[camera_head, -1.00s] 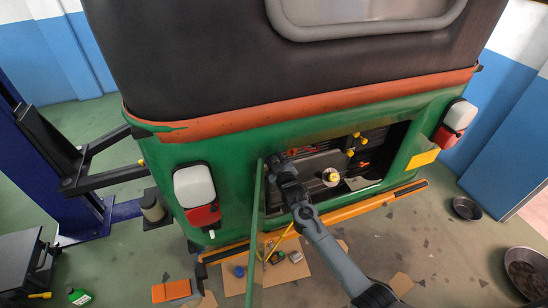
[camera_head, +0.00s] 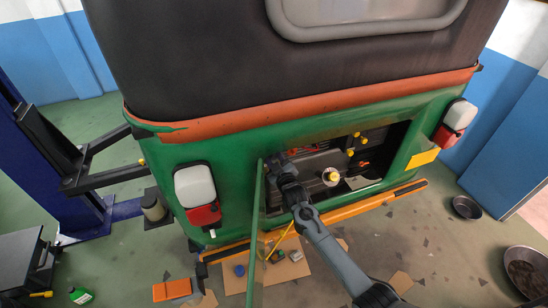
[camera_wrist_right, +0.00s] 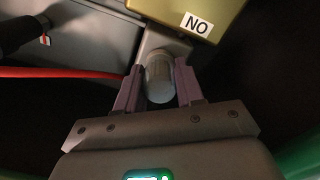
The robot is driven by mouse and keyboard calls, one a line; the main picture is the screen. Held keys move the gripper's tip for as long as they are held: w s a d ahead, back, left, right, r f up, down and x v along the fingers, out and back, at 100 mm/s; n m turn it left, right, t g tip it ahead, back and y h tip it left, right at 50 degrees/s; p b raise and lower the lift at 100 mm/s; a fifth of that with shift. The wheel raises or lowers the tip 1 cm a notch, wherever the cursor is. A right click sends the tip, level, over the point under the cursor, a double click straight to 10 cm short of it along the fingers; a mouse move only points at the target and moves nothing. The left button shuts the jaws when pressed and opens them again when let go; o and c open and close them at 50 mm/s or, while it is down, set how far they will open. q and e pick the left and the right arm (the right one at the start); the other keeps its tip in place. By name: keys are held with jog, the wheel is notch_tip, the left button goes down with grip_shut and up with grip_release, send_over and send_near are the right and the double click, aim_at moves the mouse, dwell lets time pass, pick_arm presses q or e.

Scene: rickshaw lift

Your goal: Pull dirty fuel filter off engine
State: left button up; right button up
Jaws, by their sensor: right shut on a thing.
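The fuel filter (camera_wrist_right: 159,80) shows in the right wrist view as a small grey cylinder with a rounded end. It sits right below a pale grey mount (camera_wrist_right: 162,42), and I cannot see a gap between them. My right gripper (camera_wrist_right: 160,88) has one finger on each side of the filter and is shut on it. In the head view my right gripper (camera_head: 277,165) reaches into the left part of the open engine bay (camera_head: 345,160) at the rear of the green rickshaw (camera_head: 240,143). The filter is hidden there. My left gripper is not in view.
The green engine hatch (camera_head: 256,225) hangs edge-on just left of my arm. An orange bumper bar (camera_head: 365,208) runs below the bay. A gold box marked NO (camera_wrist_right: 190,18) and a red hose (camera_wrist_right: 60,73) are close to the fingers. Cardboard with small items (camera_head: 290,270) lies below.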

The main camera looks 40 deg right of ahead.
aim_at(276, 160)
jog(key=shift+r+p+v, duration=0.25)
jog(key=shift+p+v, duration=0.85)
jog(key=shift+v, duration=0.1)
jog(key=shift+s+a+f+p, duration=0.1)
jog(key=shift+s+a+p, duration=0.15)
jog(key=shift+s+p, duration=0.35)
jog(key=shift+s, duration=0.1)
jog(key=shift+s+a+p, duration=0.1)
jog(key=shift+s+p, duration=0.2)
jog(key=shift+p, duration=0.05)
jog(key=shift+p+v, duration=0.7)
jog(key=shift+v, duration=0.2)
jog(key=p+v, duration=0.1)
jog(key=v, duration=0.1)
jog(key=shift+s+a, duration=0.1)
jog(key=shift+s, duration=0.15)
